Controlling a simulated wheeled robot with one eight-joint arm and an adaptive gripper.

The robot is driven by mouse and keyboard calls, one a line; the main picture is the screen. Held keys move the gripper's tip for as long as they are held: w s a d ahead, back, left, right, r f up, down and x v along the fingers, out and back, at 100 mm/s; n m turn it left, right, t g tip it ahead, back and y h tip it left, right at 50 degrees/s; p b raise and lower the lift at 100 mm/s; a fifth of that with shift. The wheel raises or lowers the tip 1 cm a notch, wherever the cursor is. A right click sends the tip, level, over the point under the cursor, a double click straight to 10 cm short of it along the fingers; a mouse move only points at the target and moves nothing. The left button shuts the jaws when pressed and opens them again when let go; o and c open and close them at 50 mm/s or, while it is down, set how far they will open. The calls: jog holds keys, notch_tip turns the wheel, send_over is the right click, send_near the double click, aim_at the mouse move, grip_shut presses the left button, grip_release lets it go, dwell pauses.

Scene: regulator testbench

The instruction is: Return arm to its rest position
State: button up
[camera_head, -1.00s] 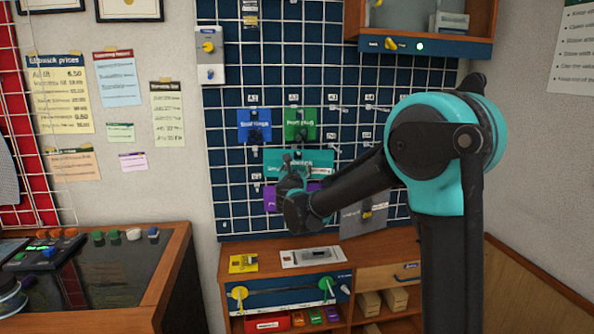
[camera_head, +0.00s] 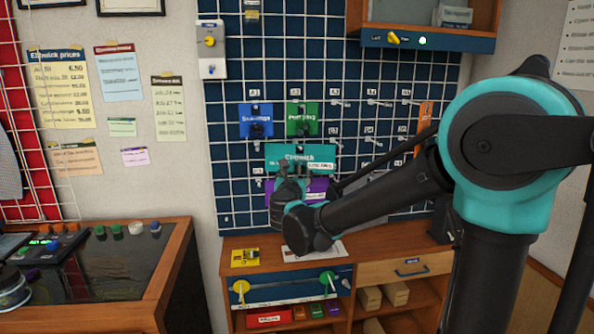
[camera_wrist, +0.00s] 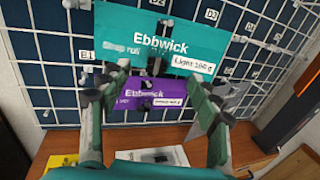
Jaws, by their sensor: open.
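My gripper (camera_head: 286,190) is in front of the blue pegboard, at the end of my dark, teal-jointed arm. In the wrist view its two fingers (camera_wrist: 152,92) are spread apart with nothing held between them. A teal Ebbwick packet (camera_head: 300,157) hangs on the pegboard beyond the gripper; it also shows in the wrist view (camera_wrist: 150,35). A purple Ebbwick packet (camera_wrist: 150,96) hangs below it, seen between the fingers. I cannot tell the exact gap between the fingers and the packets.
A blue packet (camera_head: 256,120) and a green packet (camera_head: 304,118) hang higher up. Below stands a wooden cabinet (camera_head: 400,250) with a yellow card (camera_head: 245,257) on top. A desk (camera_head: 175,262) stands at left. A wall cabinet (camera_head: 425,25) juts out above.

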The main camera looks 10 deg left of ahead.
jog(key=s+d+f+n+g, duration=1.3)
jog(key=s+d+f+n, duration=1.6)
jog(key=n, duration=0.6)
jog(key=shift+d+f+n+g, duration=0.4)
jog(key=shift+d+f, duration=0.3)
jog(key=shift+f, duration=0.05)
